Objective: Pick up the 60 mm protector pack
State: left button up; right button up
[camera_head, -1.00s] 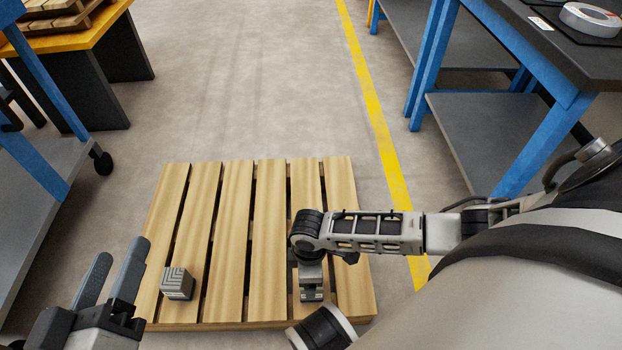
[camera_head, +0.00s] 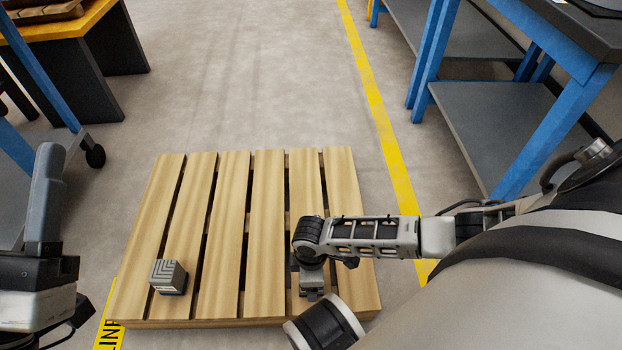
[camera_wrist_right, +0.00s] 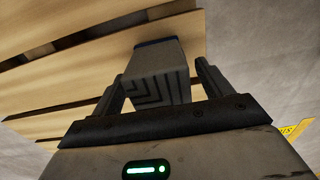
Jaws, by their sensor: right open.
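A small grey block-shaped pack (camera_head: 169,277) with a chevron pattern and a dark lower edge sits on the left part of the wooden pallet (camera_head: 232,215). My right gripper (camera_head: 311,291) points down over the pallet's right part, well apart from that pack. In the right wrist view, a similar grey chevron pack (camera_wrist_right: 160,78) stands between the open fingers of my right gripper (camera_wrist_right: 168,82). I cannot tell whether the fingers touch it. No size marking is legible on either pack. My left gripper (camera_head: 44,190) is at the left edge, seen side-on, with its finger gap hidden.
A blue-legged bench (camera_head: 550,130) with a grey lower shelf stands on the right. A yellow-topped stand (camera_head: 75,25) is at the back left, with a wheeled blue frame before it. A yellow line (camera_head: 372,95) crosses the floor. The floor behind the pallet is clear.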

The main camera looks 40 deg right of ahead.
jog(key=c, duration=1.2)
jog(key=shift+r, duration=0.1)
